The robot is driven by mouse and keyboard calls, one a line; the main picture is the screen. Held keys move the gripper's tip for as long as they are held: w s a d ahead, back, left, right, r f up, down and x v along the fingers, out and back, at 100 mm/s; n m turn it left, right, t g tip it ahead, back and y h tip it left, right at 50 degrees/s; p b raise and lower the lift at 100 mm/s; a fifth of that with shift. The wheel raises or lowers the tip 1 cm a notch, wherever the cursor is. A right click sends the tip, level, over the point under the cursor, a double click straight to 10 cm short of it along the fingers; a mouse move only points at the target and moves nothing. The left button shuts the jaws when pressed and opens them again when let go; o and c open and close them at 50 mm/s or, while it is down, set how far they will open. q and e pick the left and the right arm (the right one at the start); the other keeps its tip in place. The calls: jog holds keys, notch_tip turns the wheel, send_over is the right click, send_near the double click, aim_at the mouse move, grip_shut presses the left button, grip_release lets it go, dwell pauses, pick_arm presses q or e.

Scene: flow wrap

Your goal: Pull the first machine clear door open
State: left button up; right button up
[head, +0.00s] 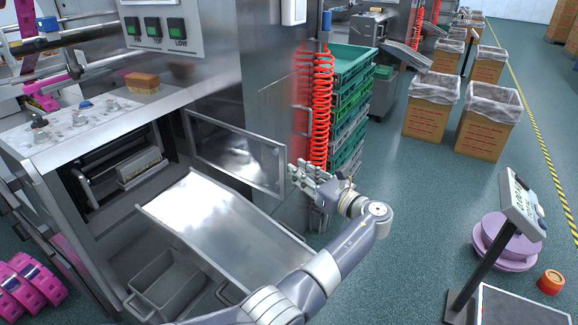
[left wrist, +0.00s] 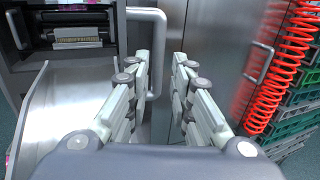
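The clear door (head: 235,152), a see-through panel in a metal frame, stands swung outward at the right side of the first machine's opening in the head view. My left gripper (head: 312,180) is at the door's free outer edge. In the left wrist view, the left gripper (left wrist: 160,75) has its fingers apart. A pale bar handle (left wrist: 158,45) shows upright in the gap between them, close to the left finger; I cannot tell whether they touch. The handle's lower end is partly hidden behind that finger. My right gripper is not in view.
A metal chute (head: 225,220) slopes out below the door, with a grey bin (head: 170,285) beside it. Red coiled hoses (head: 322,110) and stacked green crates (head: 350,100) stand behind the gripper.

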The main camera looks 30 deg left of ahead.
pick_arm(q)
jog(key=v, duration=0.6)
dwell(0.3)
